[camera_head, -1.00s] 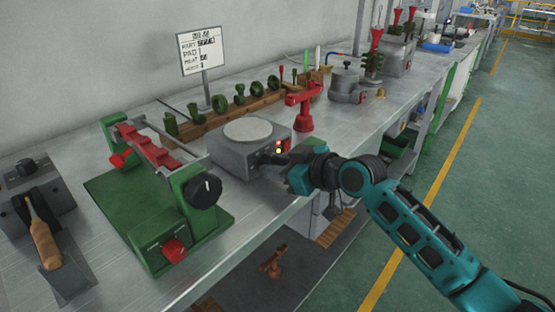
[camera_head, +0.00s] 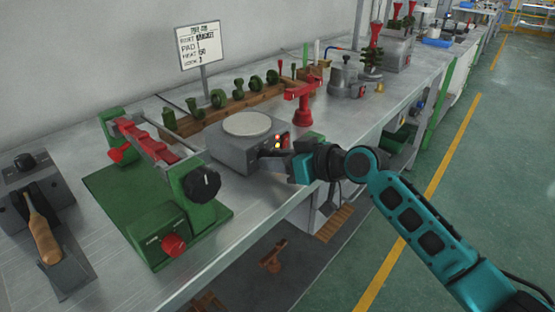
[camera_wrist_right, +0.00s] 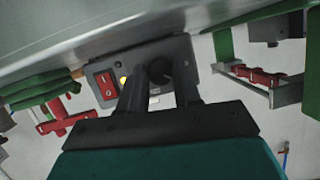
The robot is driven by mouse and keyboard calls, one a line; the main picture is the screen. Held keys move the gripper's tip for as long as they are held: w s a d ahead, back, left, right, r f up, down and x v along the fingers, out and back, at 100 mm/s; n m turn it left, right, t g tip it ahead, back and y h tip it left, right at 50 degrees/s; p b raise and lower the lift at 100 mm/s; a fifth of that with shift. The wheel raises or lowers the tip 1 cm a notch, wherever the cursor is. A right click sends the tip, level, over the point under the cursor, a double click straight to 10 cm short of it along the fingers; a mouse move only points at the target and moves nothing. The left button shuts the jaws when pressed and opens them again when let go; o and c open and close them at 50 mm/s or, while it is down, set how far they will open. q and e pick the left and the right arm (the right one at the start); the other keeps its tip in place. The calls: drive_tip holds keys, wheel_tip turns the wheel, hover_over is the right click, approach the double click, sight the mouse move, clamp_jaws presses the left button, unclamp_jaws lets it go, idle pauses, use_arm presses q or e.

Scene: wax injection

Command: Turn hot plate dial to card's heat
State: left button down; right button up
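The hot plate (camera_head: 230,150) is a grey box with a round pale top, standing on the bench. Its front panel carries a red switch (camera_wrist_right: 106,85) and a lit yellow lamp (camera_wrist_right: 124,80). My right gripper (camera_head: 268,154) is at this panel. In the right wrist view its two dark fingers lie close on either side of the dark round dial (camera_wrist_right: 159,69) and appear shut on it. The dial's pointer and marks are hidden. The card (camera_head: 199,46) stands behind on a post; its heat line is too small to read surely. My left gripper is out of view.
A green fixture (camera_head: 160,235) with a red bar and black knob (camera_head: 202,184) stands left of the hot plate. A red stand (camera_head: 302,100) is close to its right. A wooden rack (camera_head: 215,118) with green parts is behind. The aisle floor at right is clear.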

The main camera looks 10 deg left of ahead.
drive_tip(key=o, duration=0.4)
drive_tip(key=shift+o, duration=0.2)
drive_tip(key=p+v, duration=0.1)
drive_tip(key=v, duration=1.2)
drive_tip(key=shift+a, duration=0.1)
